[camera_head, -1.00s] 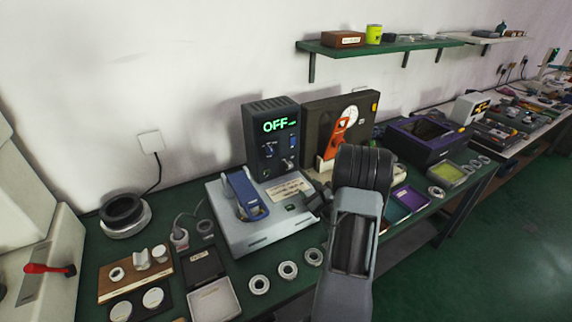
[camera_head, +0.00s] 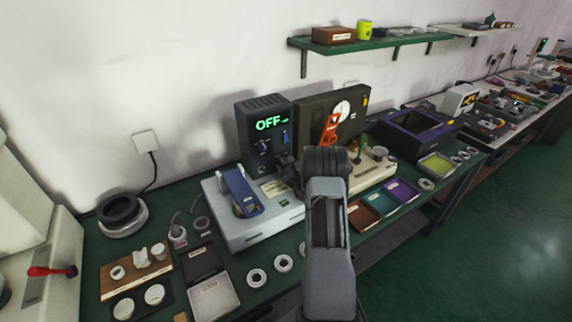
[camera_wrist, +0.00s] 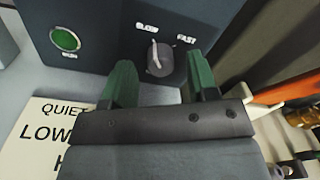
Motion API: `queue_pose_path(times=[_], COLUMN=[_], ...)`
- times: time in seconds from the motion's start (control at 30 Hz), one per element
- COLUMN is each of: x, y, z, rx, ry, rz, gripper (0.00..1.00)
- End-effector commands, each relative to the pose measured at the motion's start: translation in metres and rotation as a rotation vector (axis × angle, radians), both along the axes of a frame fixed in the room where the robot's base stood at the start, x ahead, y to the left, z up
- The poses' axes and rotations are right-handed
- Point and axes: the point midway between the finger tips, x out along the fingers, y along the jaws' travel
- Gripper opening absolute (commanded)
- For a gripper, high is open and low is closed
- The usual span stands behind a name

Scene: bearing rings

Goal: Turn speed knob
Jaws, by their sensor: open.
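The speed knob (camera_wrist: 160,62) is a dark round knob on the front of the dark control box (camera_head: 250,112), between the printed words SLOW and FAST. Its pale pointer points up, nearer SLOW. My gripper (camera_wrist: 161,74) is open in the wrist view, with one green finger on each side of the knob. I cannot tell whether either finger touches it. In the head view my gripper (camera_head: 288,166) is at the lower right of the box front, and the knob is hidden behind it. The display (camera_head: 268,124) reads OFF in green.
A green button (camera_wrist: 66,40) sits left of the knob. A white label (camera_wrist: 45,130) lies on the grey base (camera_head: 240,238) below the box. A dark panel with an orange tool (camera_head: 329,130) stands close to the right. Coloured trays (camera_head: 365,217) lie to the right.

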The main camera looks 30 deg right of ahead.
Motion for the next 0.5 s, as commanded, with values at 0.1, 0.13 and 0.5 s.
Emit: queue_pose_path(times=[0.1,0.13,0.5], x=[0.0018,0.0019,0.0015], y=[-0.0003,-0.0004,-0.0005], z=[0.0002,0.0002,0.0001], rx=[0.000,0.000,0.000], ry=[0.000,0.000,0.000], rz=[0.000,-0.001,-0.001], gripper=[0.54,0.54,0.34])
